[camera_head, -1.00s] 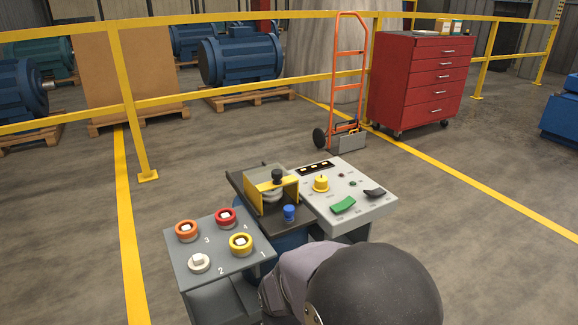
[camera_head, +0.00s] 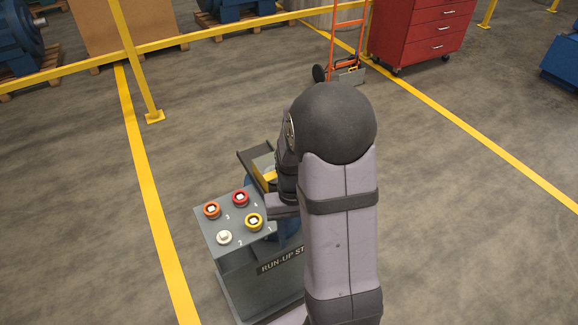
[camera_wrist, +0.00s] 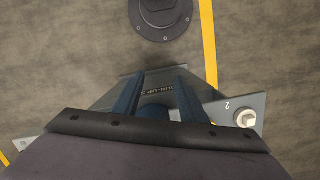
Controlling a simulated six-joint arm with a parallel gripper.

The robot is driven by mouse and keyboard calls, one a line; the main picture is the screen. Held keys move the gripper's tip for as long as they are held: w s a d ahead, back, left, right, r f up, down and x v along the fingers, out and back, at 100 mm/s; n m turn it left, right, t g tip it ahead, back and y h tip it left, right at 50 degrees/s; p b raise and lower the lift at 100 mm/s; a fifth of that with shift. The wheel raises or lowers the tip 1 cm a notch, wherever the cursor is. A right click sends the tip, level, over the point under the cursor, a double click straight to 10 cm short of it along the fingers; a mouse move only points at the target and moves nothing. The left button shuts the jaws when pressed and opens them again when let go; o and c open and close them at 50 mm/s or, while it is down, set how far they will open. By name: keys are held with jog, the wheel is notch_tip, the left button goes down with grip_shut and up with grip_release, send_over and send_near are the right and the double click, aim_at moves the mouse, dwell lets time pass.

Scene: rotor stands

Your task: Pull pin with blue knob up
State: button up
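The pin with the blue knob is hidden behind my arm in the head view. Only a strip of its dark plate with the yellow bracket (camera_head: 264,174) shows left of the arm. In the wrist view my gripper (camera_wrist: 160,78) has its two dark blue fingers apart. A rounded blue shape (camera_wrist: 153,112) shows low between them, partly covered by the gripper body. It may be the knob or another blue part of the stand; I cannot tell, nor whether the fingers touch it. The gripper is hidden in the head view.
The grey button panel (camera_head: 229,248) with red, orange, yellow and white buttons stands close left of my arm. Its white button (camera_wrist: 245,118) shows right of the fingers in the wrist view. My arm hides the light control panel. An orange hand truck (camera_head: 334,45) stands behind on open floor.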

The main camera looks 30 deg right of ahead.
jog(key=w+d+r+m+p, duration=0.1)
jog(key=w+d+r, duration=0.1)
jog(key=w+r, duration=0.1)
jog(key=w+d+r+m+t, duration=0.1)
jog(key=w+d+r, duration=0.1)
jog(key=w, duration=0.4)
jog(key=w+d+r+m+t+p, duration=0.1)
jog(key=w+d+r, duration=0.1)
jog(key=w+r, duration=0.2)
jog(key=shift+w+d+r+h+p, duration=0.1)
jog(key=shift+w+r+h+p, duration=0.15)
jog(key=shift+w+h+p, duration=0.25)
jog(key=shift+s+a+m, duration=0.2)
jog(key=shift+s+m, duration=0.2)
jog(key=shift+m, duration=0.5)
jog(key=shift+f+p, duration=1.1)
jog(key=shift+f, duration=2.5)
